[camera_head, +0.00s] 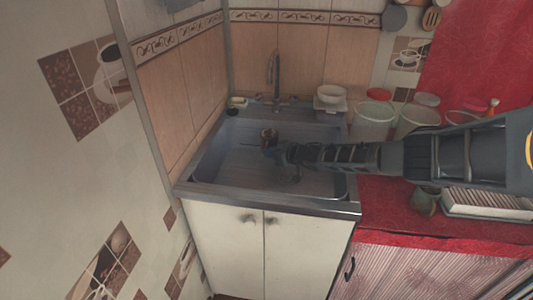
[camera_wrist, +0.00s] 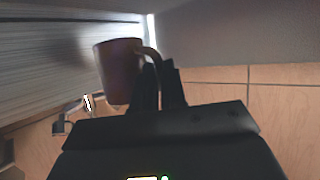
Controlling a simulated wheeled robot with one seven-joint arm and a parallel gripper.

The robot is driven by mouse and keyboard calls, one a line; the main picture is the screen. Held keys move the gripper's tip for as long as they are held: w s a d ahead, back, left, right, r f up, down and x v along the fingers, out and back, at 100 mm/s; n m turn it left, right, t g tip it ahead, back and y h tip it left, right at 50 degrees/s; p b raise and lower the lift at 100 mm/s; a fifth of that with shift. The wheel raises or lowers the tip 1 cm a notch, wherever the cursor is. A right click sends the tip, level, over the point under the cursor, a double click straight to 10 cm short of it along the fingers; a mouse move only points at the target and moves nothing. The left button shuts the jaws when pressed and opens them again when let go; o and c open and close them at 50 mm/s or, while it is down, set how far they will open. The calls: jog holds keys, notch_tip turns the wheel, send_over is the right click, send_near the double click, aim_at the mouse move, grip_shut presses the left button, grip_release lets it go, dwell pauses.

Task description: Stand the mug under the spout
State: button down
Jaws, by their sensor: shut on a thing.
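The mug (camera_wrist: 118,72) is dark reddish-brown. In the wrist view it is left of my gripper (camera_wrist: 165,80), whose fingers are shut at its handle. In the head view the mug (camera_head: 267,133) is small and partly hidden at the end of my arm, over the sink basin. My gripper (camera_head: 277,150) reaches it from the right. The tall curved tap (camera_head: 275,72) with the spout stands at the back of the sink (camera_head: 225,160). The mug appears below and in front of the tap in the picture; its height above the basin floor is unclear.
A small dish (camera_head: 237,102) sits at the sink's back left corner. Tubs (camera_head: 372,118) stand on the red counter at right. Tiled walls (camera_head: 190,90) close off the left and back.

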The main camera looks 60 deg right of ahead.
jog(key=shift+f+b, duration=3.1)
jog(key=shift+f, duration=0.25)
jog(key=shift+a+f+b, duration=0.1)
jog(key=shift+f+b, duration=0.5)
jog(key=shift+f, duration=0.05)
jog(key=c, duration=1.1)
grip_release()
